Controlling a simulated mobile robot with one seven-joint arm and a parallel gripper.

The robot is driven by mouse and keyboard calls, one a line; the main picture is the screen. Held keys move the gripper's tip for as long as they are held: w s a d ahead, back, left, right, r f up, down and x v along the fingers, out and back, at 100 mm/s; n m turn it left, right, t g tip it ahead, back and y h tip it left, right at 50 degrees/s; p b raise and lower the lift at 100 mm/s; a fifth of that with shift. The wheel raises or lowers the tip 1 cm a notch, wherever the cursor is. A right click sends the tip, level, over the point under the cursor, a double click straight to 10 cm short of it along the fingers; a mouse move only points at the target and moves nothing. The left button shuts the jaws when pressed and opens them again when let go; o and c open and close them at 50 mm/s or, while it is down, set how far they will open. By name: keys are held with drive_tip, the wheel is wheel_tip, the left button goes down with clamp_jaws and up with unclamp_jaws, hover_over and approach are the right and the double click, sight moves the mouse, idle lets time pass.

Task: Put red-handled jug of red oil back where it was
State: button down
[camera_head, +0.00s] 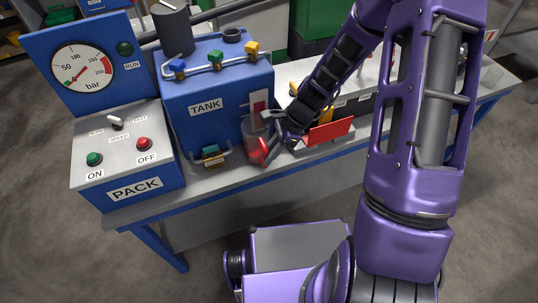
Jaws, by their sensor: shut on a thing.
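The jug (252,126), a grey can with red on its lower right side, is in front of the right part of the blue tank (205,105) marked TANK. My gripper (271,121) reaches it from the right and is shut on it. The fingers cover part of the jug. I cannot tell whether its base touches the bench or what is inside. A red-faced stand (331,131) is just right of my gripper. Yellow parts of other items show behind my arm, which hides much of them.
A blue control pack (130,165) with a gauge panel stands at the left. The tank has colored valves on top and a tap (212,158) low in front. The bench's front edge (215,184) runs below. Labels line the bench behind my arm.

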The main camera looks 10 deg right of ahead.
drive_tip(key=shift+f, duration=0.3)
drive_tip(key=c, duration=1.2)
unclamp_jaws()
drive_tip(key=shift+f, duration=0.1)
drive_tip(key=shift+c, duration=0.2)
drive_tip(key=o, duration=0.5)
drive_tip(key=shift+c, duration=0.2)
drive_tip(key=p+v, duration=0.1)
drive_tip(key=v, duration=1.1)
drive_tip(key=shift+r+p, duration=0.25)
drive_tip(key=shift+p, duration=0.05)
drive_tip(key=shift+w+d, duration=0.1)
